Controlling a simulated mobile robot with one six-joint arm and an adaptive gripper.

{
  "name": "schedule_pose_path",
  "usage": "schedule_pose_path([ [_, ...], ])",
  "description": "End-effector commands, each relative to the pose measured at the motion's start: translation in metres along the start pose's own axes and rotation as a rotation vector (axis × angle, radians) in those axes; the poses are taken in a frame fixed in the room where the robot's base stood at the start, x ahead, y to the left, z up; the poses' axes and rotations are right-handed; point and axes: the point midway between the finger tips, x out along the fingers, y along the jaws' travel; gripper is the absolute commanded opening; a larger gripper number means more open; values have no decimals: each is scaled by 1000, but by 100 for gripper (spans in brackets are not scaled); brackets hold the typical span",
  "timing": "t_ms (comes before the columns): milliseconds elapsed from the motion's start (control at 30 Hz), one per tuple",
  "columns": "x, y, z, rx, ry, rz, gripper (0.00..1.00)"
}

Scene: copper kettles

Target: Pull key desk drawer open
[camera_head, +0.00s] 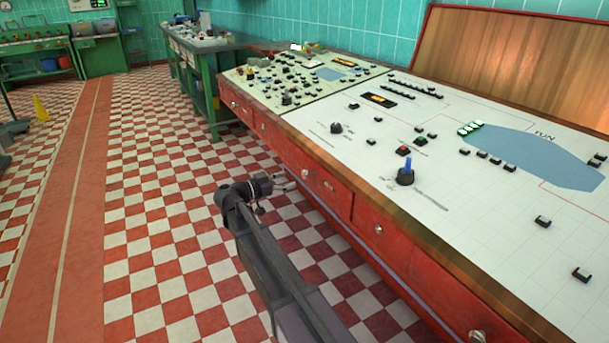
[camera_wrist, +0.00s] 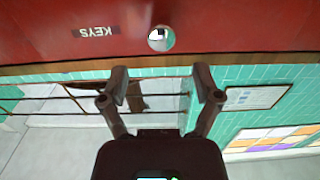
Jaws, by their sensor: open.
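The key desk drawer (camera_wrist: 220,25) is a red front across the top of the wrist view. Its upside-down KEYS label (camera_wrist: 96,32) and round pale knob (camera_wrist: 160,39) show there. The drawer looks shut. My gripper (camera_wrist: 160,82) is open and empty, its two fingers spread below the knob in the picture and apart from it. In the head view my gripper (camera_head: 287,184) is beside the red drawer row, close to a knob (camera_head: 305,173). The KEYS label cannot be read in that view.
The long control desk (camera_head: 470,215) has switches on its pale top and several more red drawers below its edge. A green workbench (camera_head: 205,85) stands farther back. The checkered floor (camera_head: 160,220) left of my arm is clear. A yellow cone (camera_head: 41,107) stands far left.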

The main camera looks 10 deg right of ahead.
Motion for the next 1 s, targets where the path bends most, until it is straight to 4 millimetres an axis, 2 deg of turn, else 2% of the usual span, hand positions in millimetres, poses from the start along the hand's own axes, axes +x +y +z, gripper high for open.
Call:
schedule_pose_path([
  [200,35,0,0,0,0,2,82],
  [433,60,0,0,0,0,2,82],
  [600,69,0,0,0,0,1,82],
  [933,71,0,0,0,0,2,82],
  [967,71,0,0,0,0,2,76],
  [1000,71,0,0,0,0,2,64],
])
